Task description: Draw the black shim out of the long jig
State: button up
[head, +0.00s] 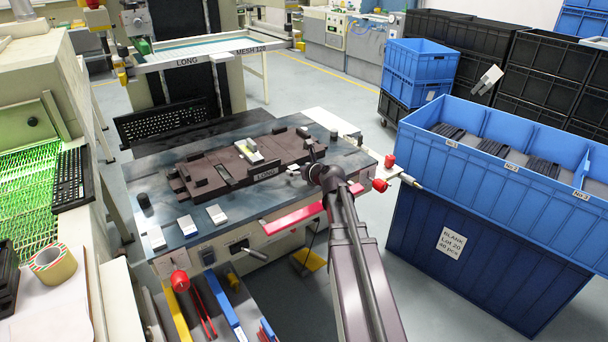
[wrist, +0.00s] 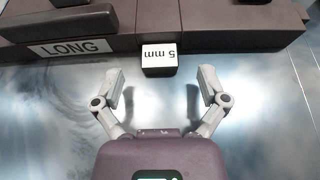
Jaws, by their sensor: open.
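The long jig (head: 215,168) is a dark brown stepped block on the table, with a LONG label on its near side. In the wrist view the jig (wrist: 215,25) fills the top. In the head view my gripper (head: 298,170) is at the jig's near right side, partly hidden by my arm.
Several white-topped blocks (head: 186,225) and a black cylinder (head: 144,201) stand on the table's front left. A light block (head: 249,151) sits on the jig. Red knobs (head: 380,185) stick out at the table's right. Blue crates (head: 480,240) stand farther right.

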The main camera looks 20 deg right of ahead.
jog(key=shift+w+a+f, duration=0.1)
jog(key=shift+w+f, duration=0.1)
jog(key=shift+w, duration=0.3)
grip_shut()
dwell(0.3)
jog(key=shift+s, duration=0.25)
jog(key=shift+s+d, duration=0.2)
jog(key=shift+s, duration=0.8)
jog(key=shift+s+d, duration=0.2)
jog(key=shift+s, duration=0.75)
jog(key=shift+s+d, duration=0.2)
jog(key=shift+s, duration=0.8)
jog(key=shift+s+r, duration=0.1)
